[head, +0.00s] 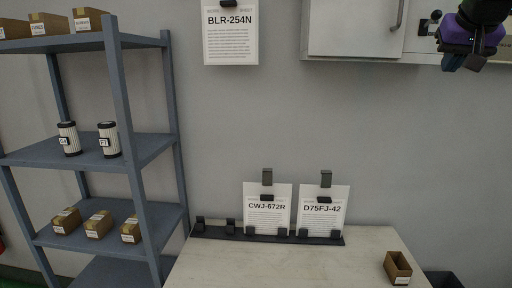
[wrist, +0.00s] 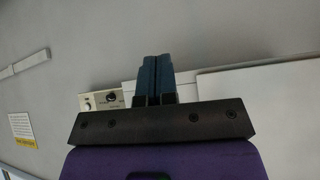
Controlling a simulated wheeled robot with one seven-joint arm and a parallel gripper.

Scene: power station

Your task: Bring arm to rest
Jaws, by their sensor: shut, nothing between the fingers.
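My gripper (head: 461,62) is at the top right of the head view, raised in front of the wall near the white cabinet. It is purple and black with blue fingers. In the wrist view the two blue fingers (wrist: 156,80) lie side by side, pressed together with nothing between them. Part of my arm is cut off by the top edge of the head view.
A white cabinet (head: 352,30) hangs beside my gripper. A blue-grey shelf (head: 150,148) with boxes and filters stands at left. Below, a pale table (head: 290,264) bears a black rack (head: 262,237) with two sheets and a brown box (head: 397,268). Another sheet (head: 231,40) hangs on the wall.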

